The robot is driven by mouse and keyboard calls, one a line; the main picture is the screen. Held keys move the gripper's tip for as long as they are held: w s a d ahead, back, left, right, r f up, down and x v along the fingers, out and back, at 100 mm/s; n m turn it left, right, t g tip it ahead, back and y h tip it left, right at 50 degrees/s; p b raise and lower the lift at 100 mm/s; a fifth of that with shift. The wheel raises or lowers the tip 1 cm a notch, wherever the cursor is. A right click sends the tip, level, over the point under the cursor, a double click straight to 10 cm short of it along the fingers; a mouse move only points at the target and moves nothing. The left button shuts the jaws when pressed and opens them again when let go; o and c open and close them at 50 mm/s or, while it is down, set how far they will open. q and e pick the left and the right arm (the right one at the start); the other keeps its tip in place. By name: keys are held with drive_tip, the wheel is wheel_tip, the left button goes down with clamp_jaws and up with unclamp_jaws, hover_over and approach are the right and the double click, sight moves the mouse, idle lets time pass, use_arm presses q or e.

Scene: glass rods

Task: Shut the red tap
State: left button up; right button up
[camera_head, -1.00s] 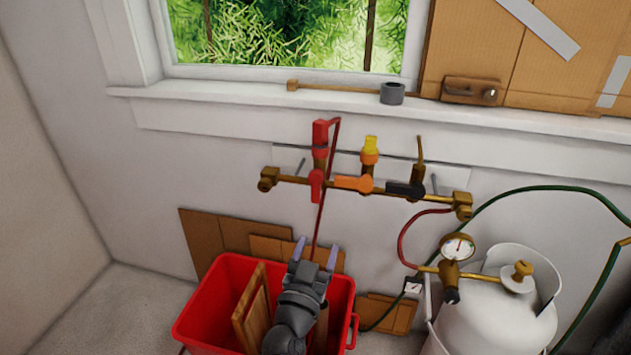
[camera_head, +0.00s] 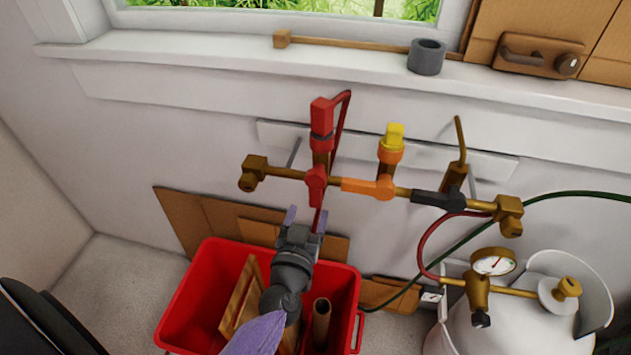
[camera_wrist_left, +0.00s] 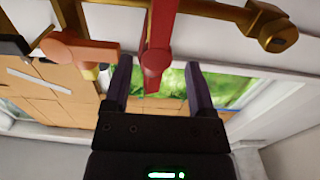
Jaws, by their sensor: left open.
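The red tap (camera_head: 316,184) is on the brass pipe (camera_head: 284,173) on the wall, below a red fitting (camera_head: 321,122). Its red lever stands upright, crosswise to the pipe. My left gripper (camera_head: 305,217) is open and empty just below the lever's lower end, fingers pointing up. In the left wrist view the red lever (camera_wrist_left: 158,48) appears between the tips of the left gripper (camera_wrist_left: 158,66); I cannot tell whether they touch it. My right gripper is not in view.
An orange tap (camera_head: 368,187) and a black tap (camera_head: 437,198) sit to the right, their levers along the pipe. A red bin (camera_head: 190,305) stands below. A gas cylinder (camera_head: 535,318) with a gauge (camera_head: 493,262) is at the lower right. A red hose runs close to the red tap.

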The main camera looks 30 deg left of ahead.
sight(314, 194)
use_arm(q)
drive_tip(key=b+x, duration=0.1)
drive_tip(key=x, duration=0.5)
drive_tip(key=shift+w+f, duration=0.1)
drive_tip(key=shift+w, duration=0.05)
drive_tip(key=shift+w+a+b, duration=0.15)
drive_tip(key=shift+w+b, duration=0.15)
drive_tip(key=shift+w, duration=0.05)
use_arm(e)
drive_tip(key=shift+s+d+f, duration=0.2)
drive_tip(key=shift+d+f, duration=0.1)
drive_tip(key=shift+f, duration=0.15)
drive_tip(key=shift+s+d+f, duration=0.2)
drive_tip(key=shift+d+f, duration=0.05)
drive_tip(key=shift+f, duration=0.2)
use_arm(q)
drive_tip(key=c, duration=0.9)
clamp_jaws()
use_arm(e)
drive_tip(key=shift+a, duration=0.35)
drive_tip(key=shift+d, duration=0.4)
